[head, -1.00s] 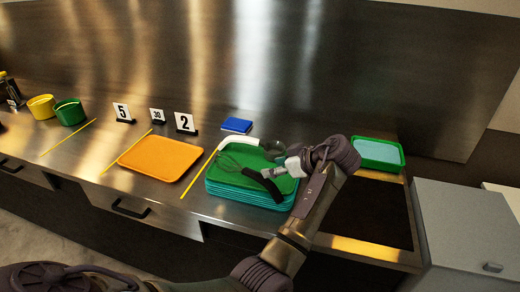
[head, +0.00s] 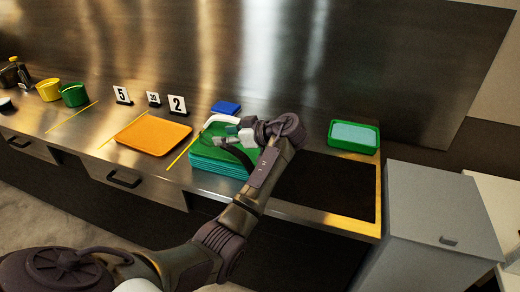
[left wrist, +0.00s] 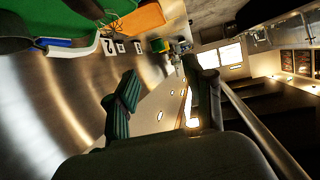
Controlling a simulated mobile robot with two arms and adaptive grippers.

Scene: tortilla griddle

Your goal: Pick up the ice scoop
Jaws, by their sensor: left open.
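A tool with a white curved handle (head: 220,119), which looks like the ice scoop, lies on the stack of green trays (head: 215,165). The white handle also shows at the upper left of the left wrist view (left wrist: 82,50); its dark bowl is largely hidden behind my gripper in the head view. A black handle (head: 241,156) lies across the same trays. My left gripper (head: 240,133) is over the back right of the stack, close to both handles. In the left wrist view its fingers (left wrist: 163,98) are apart with nothing between them.
An orange tray (head: 153,139) lies left of the stack, with number signs (head: 177,104) behind. A blue block (head: 226,107) sits behind the stack. A green container (head: 354,136) stands at the right beyond a dark recess (head: 325,188). Yellow and green cups (head: 74,95) stand far left.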

